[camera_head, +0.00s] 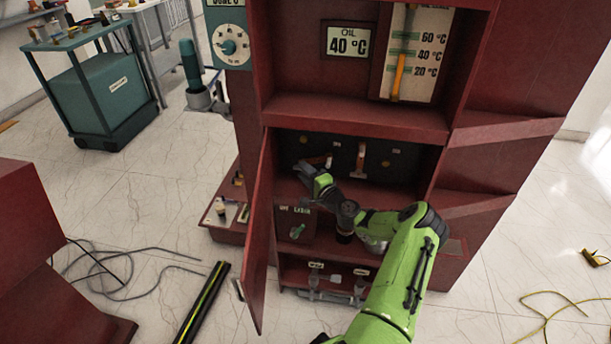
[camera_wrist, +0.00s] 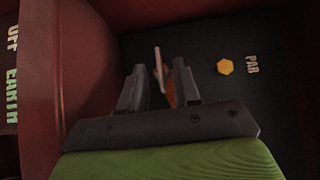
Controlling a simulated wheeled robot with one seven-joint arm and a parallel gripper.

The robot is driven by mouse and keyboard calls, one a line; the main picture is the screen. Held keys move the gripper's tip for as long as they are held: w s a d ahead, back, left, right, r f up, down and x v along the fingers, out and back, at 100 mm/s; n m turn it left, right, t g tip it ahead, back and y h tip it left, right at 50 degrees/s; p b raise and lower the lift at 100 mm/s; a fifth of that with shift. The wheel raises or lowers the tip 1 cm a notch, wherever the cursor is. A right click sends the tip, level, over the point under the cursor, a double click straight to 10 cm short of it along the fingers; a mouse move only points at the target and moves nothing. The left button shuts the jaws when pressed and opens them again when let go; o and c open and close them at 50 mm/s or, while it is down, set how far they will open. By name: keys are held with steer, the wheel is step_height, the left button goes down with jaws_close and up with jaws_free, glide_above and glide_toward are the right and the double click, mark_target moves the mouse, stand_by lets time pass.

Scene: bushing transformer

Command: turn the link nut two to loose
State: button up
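The dark link panel (camera_head: 379,147) is at the back of the cabinet's middle bay. A copper-coloured link (camera_head: 361,158) stands upright on it. A second copper link (camera_head: 319,160) lies tilted beside my gripper (camera_head: 306,168). In the wrist view, my gripper (camera_wrist: 160,88) has its fingers apart, with a thin link (camera_wrist: 159,66) between them, closer to the right finger. A yellow hexagonal nut (camera_wrist: 225,66) sits right of the fingers, apart from them, near the "PAR" lettering. Which nut is number two cannot be told.
The open red door (camera_head: 258,235) stands left of my arm. A lever box (camera_head: 294,226) marked "EARTH" sits below the panel. A shelf (camera_head: 352,116) hangs just above my gripper. Valves (camera_head: 335,282) are low in the cabinet.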

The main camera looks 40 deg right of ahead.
jaws_close()
steer(key=shift+r+p, duration=0.2)
steer(key=shift+p, duration=0.3)
steer(key=n+g+p, duration=0.2)
steer(key=p, duration=0.1)
steer(key=shift+w+a+r, duration=0.1)
steer(key=shift+r, duration=0.25)
steer(key=n+g+p, duration=0.2)
steer(key=p, duration=0.1)
steer(key=n+g+h+p, duration=0.1)
steer(key=g, duration=0.1)
steer(key=shift+w+a+r+p, duration=0.1)
steer(key=shift+w+r+p, duration=0.05)
steer(key=shift+r+p, duration=0.2)
steer(key=n+g+h, duration=0.1)
steer(key=n+g, duration=0.1)
steer(key=g, duration=0.1)
steer(key=shift+w+a+h+p, duration=0.2)
steer(key=shift+w+h+p, duration=0.1)
steer(key=shift+h, duration=0.1)
steer(key=shift+w+a+n+g+h+b, duration=0.15)
steer(key=shift+n+g+h+b, duration=0.85)
steer(key=shift+g, duration=0.6)
steer(key=shift+f, duration=0.1)
